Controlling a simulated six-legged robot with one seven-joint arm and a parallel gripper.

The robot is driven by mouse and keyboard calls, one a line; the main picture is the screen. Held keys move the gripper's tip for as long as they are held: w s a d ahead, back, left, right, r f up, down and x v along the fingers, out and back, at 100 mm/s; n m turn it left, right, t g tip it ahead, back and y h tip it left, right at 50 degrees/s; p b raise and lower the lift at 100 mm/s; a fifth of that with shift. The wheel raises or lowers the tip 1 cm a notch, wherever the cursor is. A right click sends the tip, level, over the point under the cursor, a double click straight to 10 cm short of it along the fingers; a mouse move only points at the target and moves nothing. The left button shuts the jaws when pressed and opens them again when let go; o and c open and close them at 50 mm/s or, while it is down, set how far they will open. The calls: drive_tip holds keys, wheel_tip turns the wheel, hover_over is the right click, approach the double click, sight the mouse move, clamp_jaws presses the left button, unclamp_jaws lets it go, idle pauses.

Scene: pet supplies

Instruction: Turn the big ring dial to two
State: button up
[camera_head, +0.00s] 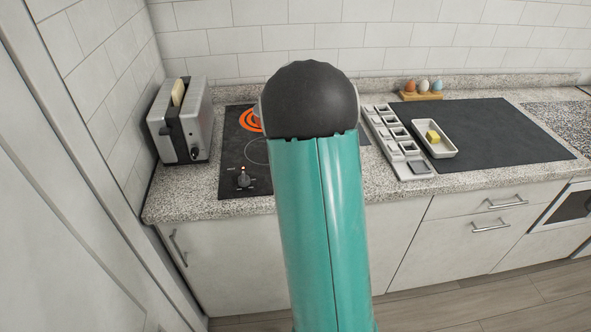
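A black cooktop (232,155) is set in the counter, left of centre. A ring at its back left (247,121) glows orange, and the thin outline of another ring (256,151) shows in front of it. One dark dial (243,180) stands near the cooktop's front left, with a small reddish light by it. Its setting is too small to read. My teal and black arm hides the right part of the cooktop, so I cannot tell whether another dial is there or which is the big ring's. My gripper is not in view.
A silver toaster (181,128) with bread stands left of the cooktop. To the right are a grey compartment tray (409,168), a white dish (444,150) with a yellow block, a dark mat (510,150) and an egg holder (421,96) with several eggs. Cabinets are below.

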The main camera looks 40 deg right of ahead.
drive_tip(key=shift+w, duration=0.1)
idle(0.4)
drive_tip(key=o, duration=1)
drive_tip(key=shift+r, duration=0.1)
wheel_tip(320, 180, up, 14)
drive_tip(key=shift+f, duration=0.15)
